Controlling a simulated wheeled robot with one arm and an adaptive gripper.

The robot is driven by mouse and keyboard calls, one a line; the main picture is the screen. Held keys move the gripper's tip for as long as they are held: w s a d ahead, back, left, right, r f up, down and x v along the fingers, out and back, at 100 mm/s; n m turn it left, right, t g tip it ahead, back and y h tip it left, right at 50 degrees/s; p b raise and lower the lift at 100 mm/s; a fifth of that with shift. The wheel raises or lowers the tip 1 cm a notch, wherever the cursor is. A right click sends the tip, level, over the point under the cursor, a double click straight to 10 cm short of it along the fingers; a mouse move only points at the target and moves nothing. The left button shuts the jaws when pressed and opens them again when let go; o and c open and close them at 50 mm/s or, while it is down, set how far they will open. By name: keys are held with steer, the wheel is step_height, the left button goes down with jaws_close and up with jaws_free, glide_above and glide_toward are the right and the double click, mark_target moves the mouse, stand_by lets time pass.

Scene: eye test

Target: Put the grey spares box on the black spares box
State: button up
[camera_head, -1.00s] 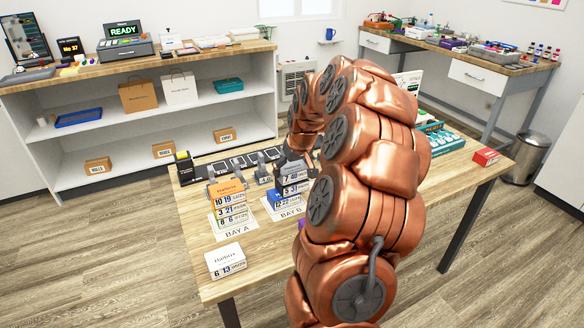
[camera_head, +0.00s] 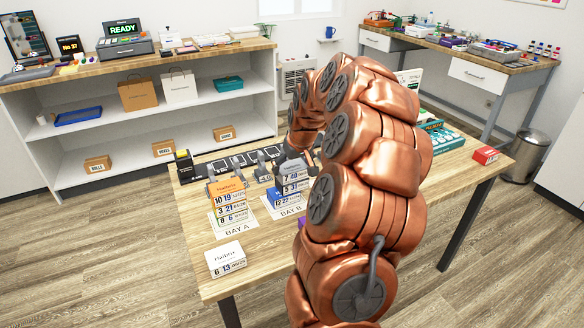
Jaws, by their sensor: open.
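My gripper (camera_head: 298,163) is at the far side of the Bay B stack, partly hidden by my copper arm; its dark fingers are open. The Bay B stack (camera_head: 291,188) has several number-labelled boxes, with a blue one low down; its top is partly covered by my gripper. The Bay A stack (camera_head: 230,204) has an orange-topped box uppermost. A loose pale box (camera_head: 226,259), white or light grey on top, sits alone at the table's front left. I cannot tell which boxes are the grey and black spares boxes.
The wooden table (camera_head: 205,285) has bare room around the pale box. A black device (camera_head: 185,167) and a row of dark trays (camera_head: 232,161) line its back edge. My arm hides the table's middle.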

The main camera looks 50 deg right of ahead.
steer(key=b+v, duration=0.1)
steer(key=v, duration=1)
steer(key=shift+r, duration=0.2)
steer(key=s+a+f+n+g+y, duration=0.15)
steer(key=s+a, duration=0.25)
steer(key=a, duration=0.9)
steer(key=s+a+f+n+g, duration=0.1)
steer(key=s+a+f+n, duration=0.15)
steer(key=a, duration=1.05)
steer(key=s+a+f+g, duration=0.2)
steer(key=s+a, duration=0.3)
steer(key=s, duration=0.5)
steer(key=s+a+f+g, duration=0.1)
steer(key=s+a+f, duration=0.3)
steer(key=s, duration=0.6)
steer(key=shift+a+g, duration=0.35)
steer(key=shift+a, duration=0.2)
step_height(320, 180, up, 11)
steer(key=p, duration=1)
steer(key=shift+w+f, duration=0.2)
